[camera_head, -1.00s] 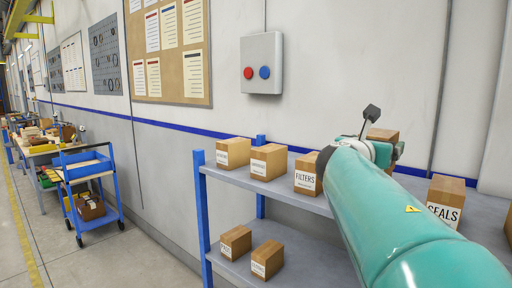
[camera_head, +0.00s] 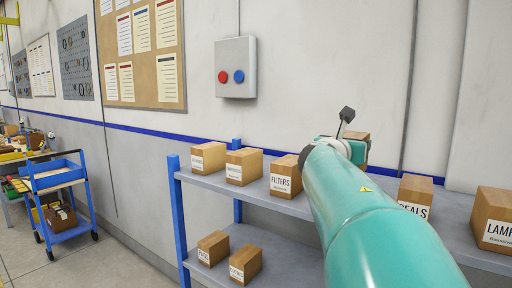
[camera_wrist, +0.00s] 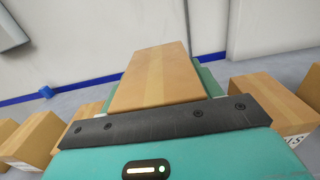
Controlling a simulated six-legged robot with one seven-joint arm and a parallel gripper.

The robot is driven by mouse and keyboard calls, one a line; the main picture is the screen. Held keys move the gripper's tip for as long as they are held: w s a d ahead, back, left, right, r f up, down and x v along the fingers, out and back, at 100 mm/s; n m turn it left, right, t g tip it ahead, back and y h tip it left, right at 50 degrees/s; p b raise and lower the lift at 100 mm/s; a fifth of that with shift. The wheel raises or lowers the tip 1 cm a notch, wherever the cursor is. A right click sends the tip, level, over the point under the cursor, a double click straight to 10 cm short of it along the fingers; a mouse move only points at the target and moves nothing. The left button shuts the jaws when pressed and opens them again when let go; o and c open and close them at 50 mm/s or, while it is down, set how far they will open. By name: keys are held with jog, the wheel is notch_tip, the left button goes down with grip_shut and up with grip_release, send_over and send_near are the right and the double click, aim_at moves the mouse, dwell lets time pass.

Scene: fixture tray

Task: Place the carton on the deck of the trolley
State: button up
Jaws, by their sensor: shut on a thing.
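My gripper (camera_wrist: 160,110) is shut on a brown carton (camera_wrist: 155,75), which fills the middle of the wrist view. In the head view the carton (camera_head: 356,136) shows only in part behind my teal arm, above the shelf rack's upper board. Its label is not visible. The blue trolley (camera_head: 57,190) stands on the floor at the far left of the head view, well away from my gripper. Its upper deck (camera_head: 56,179) is tan and looks bare. A brown box (camera_head: 62,217) sits on its lower deck.
The grey shelf rack (camera_head: 225,187) with blue posts holds several labelled cartons, among them FILTERS (camera_head: 285,175) and LAMP (camera_head: 492,217). Cartons stand close on both sides of my gripper. A cluttered workbench (camera_head: 15,150) is behind the trolley. A switch box (camera_head: 236,68) hangs on the wall.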

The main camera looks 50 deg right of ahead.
jog(key=shift+r, duration=0.15)
notch_tip(320, 180, up, 28)
dwell(0.4)
